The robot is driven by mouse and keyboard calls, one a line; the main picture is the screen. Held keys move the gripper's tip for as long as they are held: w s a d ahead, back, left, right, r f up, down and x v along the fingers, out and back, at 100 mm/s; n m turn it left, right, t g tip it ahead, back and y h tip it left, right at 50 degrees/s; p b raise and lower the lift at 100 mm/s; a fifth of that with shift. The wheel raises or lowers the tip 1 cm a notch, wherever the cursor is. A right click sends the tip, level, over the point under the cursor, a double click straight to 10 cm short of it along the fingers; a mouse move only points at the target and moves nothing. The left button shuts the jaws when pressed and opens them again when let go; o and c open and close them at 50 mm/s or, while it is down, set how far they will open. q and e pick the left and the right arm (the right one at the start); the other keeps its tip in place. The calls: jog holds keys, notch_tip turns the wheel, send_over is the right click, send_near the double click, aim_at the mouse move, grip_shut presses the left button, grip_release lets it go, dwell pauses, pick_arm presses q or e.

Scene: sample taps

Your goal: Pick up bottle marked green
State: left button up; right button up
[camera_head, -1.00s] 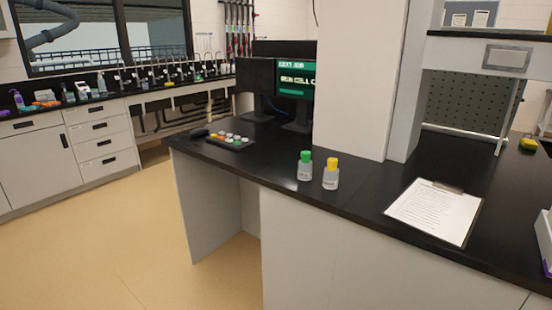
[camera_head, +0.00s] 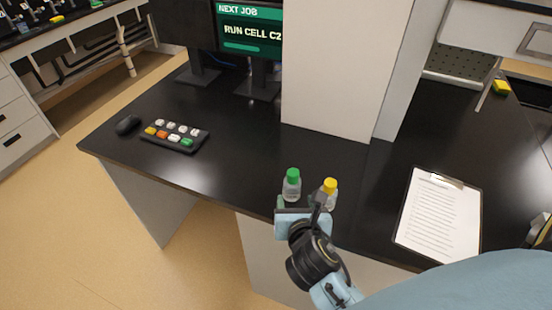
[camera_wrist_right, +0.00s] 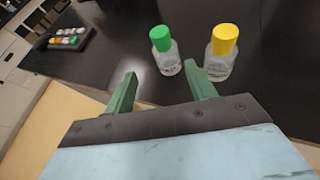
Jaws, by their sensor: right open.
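A clear bottle with a green cap (camera_head: 292,184) stands upright on the black bench near its front edge. A clear bottle with a yellow cap (camera_head: 329,190) stands just to its right, partly hidden by my right gripper. Both bottles also show in the right wrist view, the green-capped one (camera_wrist_right: 165,50) and the yellow-capped one (camera_wrist_right: 222,52). My right gripper (camera_head: 298,203) is in front of the bottles at the bench edge. In the wrist view its green fingers (camera_wrist_right: 162,90) are apart and empty, with the green-capped bottle beyond them. My left gripper is not in view.
A keypad with coloured buttons (camera_head: 175,135) and a black mouse (camera_head: 127,125) lie at the left. A white pillar (camera_head: 335,70) stands behind the bottles. A clipboard (camera_head: 440,215) lies at the right.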

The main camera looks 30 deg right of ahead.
aim_at(293, 175)
jog(key=shift+n+h, duration=0.3)
jog(key=w+d, duration=0.1)
jog(key=w, duration=0.1)
jog(key=w+d, duration=0.1)
jog(key=w, duration=0.1)
jog(key=w+d, duration=0.1)
jog(key=w, duration=0.2)
jog(key=shift+d+f, duration=0.25)
jog(key=shift+f, duration=0.05)
jog(key=shift+w+d+f, duration=0.2)
jog(key=shift+w, duration=0.25)
jog(key=x, duration=0.4)
jog(key=shift+w+d+f+b, duration=0.15)
jog(key=shift+w+f+b, duration=0.1)
jog(key=shift+b, duration=0.15)
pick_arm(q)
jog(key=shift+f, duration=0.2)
pick_arm(e)
jog(key=shift+s, duration=0.1)
grip_shut()
